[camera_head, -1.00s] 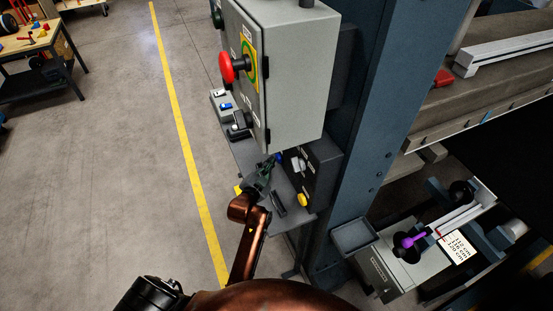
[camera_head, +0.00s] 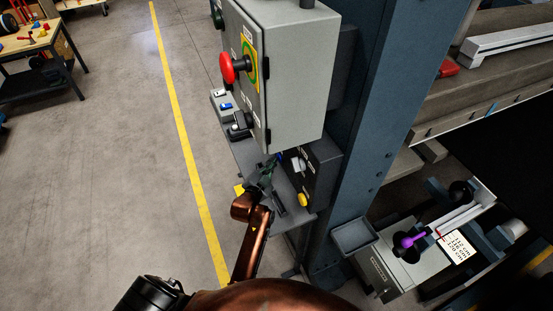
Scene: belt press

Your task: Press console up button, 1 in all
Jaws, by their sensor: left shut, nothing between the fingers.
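A dark console box (camera_head: 322,178) stands on a grey shelf below the grey cabinet. Its face, seen at a slant, carries a yellow button (camera_head: 304,200), a pale knob (camera_head: 298,165) and a small blue button (camera_head: 279,157) near its far edge. My left gripper (camera_head: 271,165) is shut and empty, with its tips at or close to the blue button. I cannot tell whether they touch it. The button labels are too small to read, so the up button cannot be told for sure. My right gripper is not in view.
A blue steel column (camera_head: 368,120) rises to the right. Open floor lies left.

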